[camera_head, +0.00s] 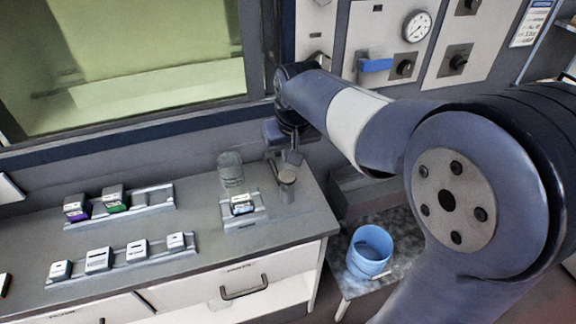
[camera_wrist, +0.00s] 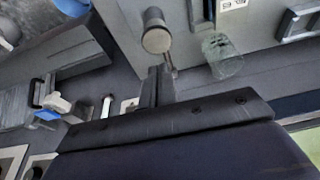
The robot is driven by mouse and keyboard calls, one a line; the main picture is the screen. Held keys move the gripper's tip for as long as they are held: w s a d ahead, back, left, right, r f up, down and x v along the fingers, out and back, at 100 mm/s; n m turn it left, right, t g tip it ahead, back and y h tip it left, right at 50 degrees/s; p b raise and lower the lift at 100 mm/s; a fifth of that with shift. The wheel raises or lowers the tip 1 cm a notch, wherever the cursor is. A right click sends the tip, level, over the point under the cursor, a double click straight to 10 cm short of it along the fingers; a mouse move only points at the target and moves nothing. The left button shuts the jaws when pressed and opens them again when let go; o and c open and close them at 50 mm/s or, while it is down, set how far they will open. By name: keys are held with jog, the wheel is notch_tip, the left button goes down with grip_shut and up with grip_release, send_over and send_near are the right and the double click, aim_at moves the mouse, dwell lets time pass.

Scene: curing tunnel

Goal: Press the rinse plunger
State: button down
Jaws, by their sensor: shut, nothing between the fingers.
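What looks like the rinse plunger (camera_head: 287,174), a short grey post with a round, paler cap, stands upright at the back right of the counter. Its cap (camera_wrist: 156,40) also shows in the wrist view, just beyond my fingertips. My gripper (camera_head: 293,157) is shut and empty, pointing down close above the plunger in the head view. In the wrist view its closed fingers (camera_wrist: 157,82) appear just short of the cap. A gap seems to remain, but I cannot tell its size or whether they touch.
A clear glass vessel (camera_head: 231,170) stands left of the plunger, with a small holder (camera_head: 243,207) carrying one module in front. Two racks of modules (camera_head: 120,207) lie further left. A blue bucket (camera_head: 370,251) sits lower right. A panel with a gauge (camera_head: 417,26) is behind.

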aim_at(288, 178)
jog(key=x, duration=0.2)
jog(key=s+x, duration=0.1)
jog(key=x, duration=0.2)
jog(key=shift+d+f, duration=0.15)
jog(key=shift+f, duration=0.05)
jog(key=shift+s+f+b, duration=0.1)
jog(key=shift+f+b, duration=0.8)
jog(key=shift+f, duration=0.6)
jog(key=shift+r+p, duration=0.55)
jog(key=shift+p, duration=0.1)
notch_tip(288, 178, up, 4)
jog(key=p, duration=0.3)
jog(key=shift+r, duration=0.1)
jog(key=b+v, duration=0.1)
jog(key=v, duration=0.8)
jog(key=shift+b, duration=0.4)
